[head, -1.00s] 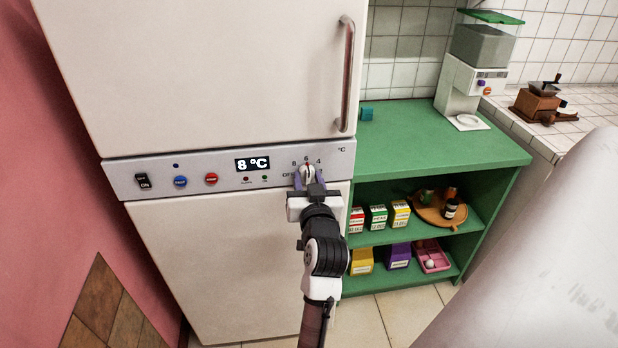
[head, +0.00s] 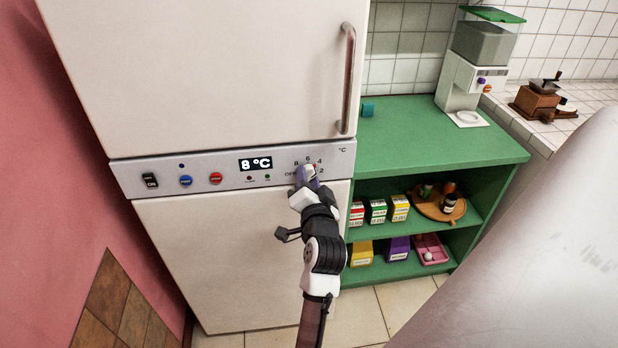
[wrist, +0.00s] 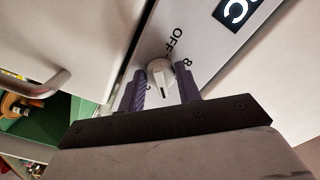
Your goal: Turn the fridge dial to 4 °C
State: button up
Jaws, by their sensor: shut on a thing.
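The fridge dial (wrist: 160,74) is a small light knob with a ridge, set in the grey control panel (head: 225,182). It lies between the two purple fingers of my gripper (wrist: 163,88) in the wrist view; the jaws are shut on it. OFF and 8 show beside it there. In the head view my gripper (head: 306,176) is rolled and hides most of the dial, with 8, 6, 4 and 2 printed around it. A bit of red shows near the 4. The display (head: 255,163) reads 8 °C.
On the panel's left are a black ON switch (head: 150,181), a blue button (head: 186,181) and a red button (head: 215,178). The fridge handle (head: 348,80) stands out above right. A green shelf unit (head: 440,155) with boxes stands at the right.

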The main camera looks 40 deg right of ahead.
dwell(0.3)
jog(key=o, duration=0.9)
jog(key=shift+o, duration=0.2)
jog(key=v, duration=1.3)
jog(key=shift+s+b, duration=0.35)
jog(key=shift+a, duration=0.15)
